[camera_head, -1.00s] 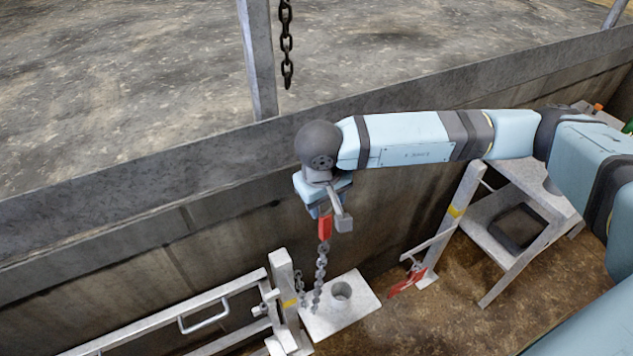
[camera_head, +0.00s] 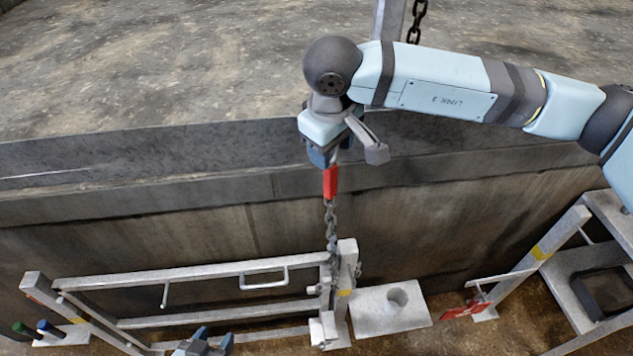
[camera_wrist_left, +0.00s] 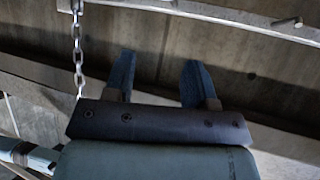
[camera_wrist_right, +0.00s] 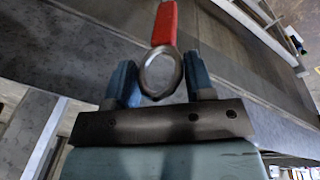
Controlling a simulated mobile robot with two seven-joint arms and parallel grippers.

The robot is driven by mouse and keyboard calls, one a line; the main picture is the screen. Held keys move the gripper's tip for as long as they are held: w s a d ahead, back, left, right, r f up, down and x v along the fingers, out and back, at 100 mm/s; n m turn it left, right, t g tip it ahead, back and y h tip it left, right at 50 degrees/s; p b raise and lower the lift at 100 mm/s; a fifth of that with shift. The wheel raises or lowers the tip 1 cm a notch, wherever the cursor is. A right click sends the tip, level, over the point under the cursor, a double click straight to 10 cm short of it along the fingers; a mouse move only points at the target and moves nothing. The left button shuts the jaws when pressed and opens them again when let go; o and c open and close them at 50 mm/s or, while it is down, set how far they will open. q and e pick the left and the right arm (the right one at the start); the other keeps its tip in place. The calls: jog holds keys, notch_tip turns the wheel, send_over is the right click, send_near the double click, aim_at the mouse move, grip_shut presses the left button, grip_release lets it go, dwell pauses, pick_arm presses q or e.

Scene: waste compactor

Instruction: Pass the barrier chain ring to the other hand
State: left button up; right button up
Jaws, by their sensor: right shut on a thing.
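My right gripper (camera_head: 326,163) is shut on the barrier chain ring, above the gate. The metal ring (camera_wrist_right: 160,73) sits between its fingers in the right wrist view, with a red piece (camera_head: 330,183) joined to it. A grey chain (camera_head: 331,222) hangs from the red piece down beside the gate post; its lower end is hard to make out. My left gripper (camera_head: 205,343) is low at the bottom edge of the head view, left of the chain. In the left wrist view its fingers (camera_wrist_left: 160,75) are apart and empty, with a chain (camera_wrist_left: 78,45) to their left.
A pale metal gate (camera_head: 190,273) with a handle runs along the wall to a post (camera_head: 347,270). A white plate with a round socket (camera_head: 385,317) lies right of the post. A red piece (camera_head: 463,311) and a frame with a dark tray (camera_head: 605,292) are further right.

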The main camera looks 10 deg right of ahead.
pick_arm(q)
jog(key=w+d+r+m+t+h, duration=0.1)
jog(key=w+d+r+h, duration=0.1)
jog(key=w+d+r, duration=0.4)
jog(key=w+d+r+m+t+h, duration=0.1)
jog(key=w+d+r+h, duration=0.25)
jog(key=r, duration=0.35)
pick_arm(e)
jog(key=shift+w, duration=0.1)
pick_arm(q)
jog(key=m+g+h, duration=0.1)
jog(key=m+h, duration=0.3)
send_near(328, 179)
jog(key=x, duration=1.1)
jog(key=shift+w+d, duration=0.25)
jog(key=shift+d, duration=0.05)
jog(key=shift+c, duration=0.5)
grip_shut()
pick_arm(e)
jog(key=o, duration=1.4)
pick_arm(q)
jog(key=shift+r, duration=0.1)
